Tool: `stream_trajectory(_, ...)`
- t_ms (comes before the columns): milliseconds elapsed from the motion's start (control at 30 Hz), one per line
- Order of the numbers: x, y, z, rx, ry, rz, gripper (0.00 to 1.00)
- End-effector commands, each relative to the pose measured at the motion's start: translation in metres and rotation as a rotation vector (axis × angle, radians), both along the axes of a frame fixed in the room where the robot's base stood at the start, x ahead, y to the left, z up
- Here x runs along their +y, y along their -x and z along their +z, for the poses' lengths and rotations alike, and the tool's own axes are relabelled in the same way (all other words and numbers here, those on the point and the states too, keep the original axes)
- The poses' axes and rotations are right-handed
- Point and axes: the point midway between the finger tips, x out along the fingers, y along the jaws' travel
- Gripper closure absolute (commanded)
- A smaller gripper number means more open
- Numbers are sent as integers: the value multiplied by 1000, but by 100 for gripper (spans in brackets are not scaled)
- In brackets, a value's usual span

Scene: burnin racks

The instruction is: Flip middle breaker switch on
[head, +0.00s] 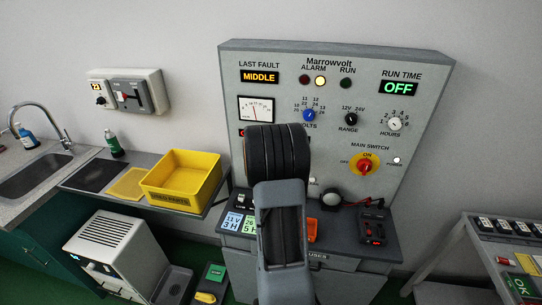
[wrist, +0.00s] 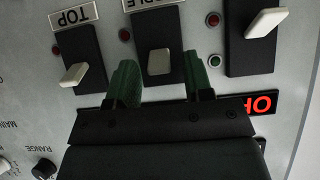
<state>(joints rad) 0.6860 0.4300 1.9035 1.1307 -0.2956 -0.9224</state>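In the wrist view, which looks upside down, the middle breaker switch (wrist: 159,61) is a pale lever on a black plate. Its label, partly cut off, ends in "DLE". My gripper (wrist: 161,68) is open, with one dark green finger on each side of this lever. Whether either finger touches it I cannot tell. The lever sits near the lower end of its plate in the picture. In the head view my arm covers the breakers and my gripper. The panel's "LAST FAULT" display (head: 259,77) reads "MIDDLE".
The top breaker switch (wrist: 76,74) is to the left, and another breaker switch (wrist: 266,22) to the right. A red-lettered display (wrist: 258,105) is close by the right finger. The main switch (head: 366,167) reads near "ON". A yellow bin (head: 182,181) stands on the left bench.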

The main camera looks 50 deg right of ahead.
Motion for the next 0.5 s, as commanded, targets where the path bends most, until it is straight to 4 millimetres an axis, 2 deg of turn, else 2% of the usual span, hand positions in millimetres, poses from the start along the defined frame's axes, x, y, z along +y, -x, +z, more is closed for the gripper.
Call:
stream_trajectory(300, 2, 1, 4, -3, 3, -1, 51)
stream_trajectory(500, 21, 13, 20, -5, 3, 0, 51)
